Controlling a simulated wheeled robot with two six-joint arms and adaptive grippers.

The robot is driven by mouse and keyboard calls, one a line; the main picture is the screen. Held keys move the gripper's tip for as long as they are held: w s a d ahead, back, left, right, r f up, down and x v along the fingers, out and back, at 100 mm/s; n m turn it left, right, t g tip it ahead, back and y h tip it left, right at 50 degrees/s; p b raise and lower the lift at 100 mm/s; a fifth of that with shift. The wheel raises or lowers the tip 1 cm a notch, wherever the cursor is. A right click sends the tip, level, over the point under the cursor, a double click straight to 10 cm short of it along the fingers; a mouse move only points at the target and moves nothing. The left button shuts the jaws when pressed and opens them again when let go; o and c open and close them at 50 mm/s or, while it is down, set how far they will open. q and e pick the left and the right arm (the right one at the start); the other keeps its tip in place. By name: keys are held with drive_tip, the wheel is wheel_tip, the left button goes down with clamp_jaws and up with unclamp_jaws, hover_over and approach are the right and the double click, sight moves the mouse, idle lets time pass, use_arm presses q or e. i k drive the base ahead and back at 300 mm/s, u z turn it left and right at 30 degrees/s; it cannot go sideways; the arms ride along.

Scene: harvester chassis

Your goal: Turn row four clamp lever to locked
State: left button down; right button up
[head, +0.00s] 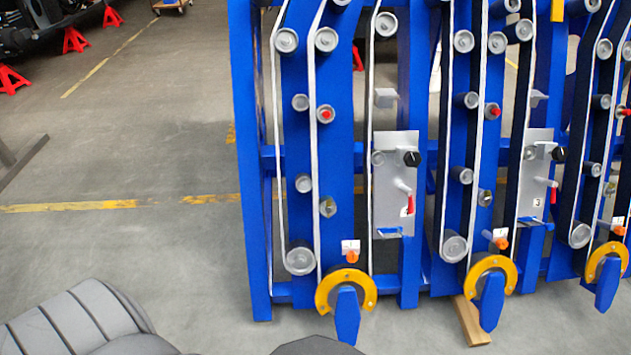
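A blue harvester chassis (248,150) stands in the middle and right of the head view, with several rows side by side. The leftmost row has a grey panel (386,165) with a black knob (412,158) and a clamp lever with a red grip (410,205), which hangs downward. The label beside this grip is partly hidden, so I cannot read its number.
Yellow half-rings (323,293) with blue tongues (347,315) jut out low on each row, below orange knobs (352,256). A wooden block (470,320) lies at the chassis foot. Red stands (74,40) are far left.

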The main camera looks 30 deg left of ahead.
sight(411, 203)
drive_tip(key=z, duration=0.75)
drive_tip(key=i, duration=1.6)
drive_tip(key=u, duration=0.85)
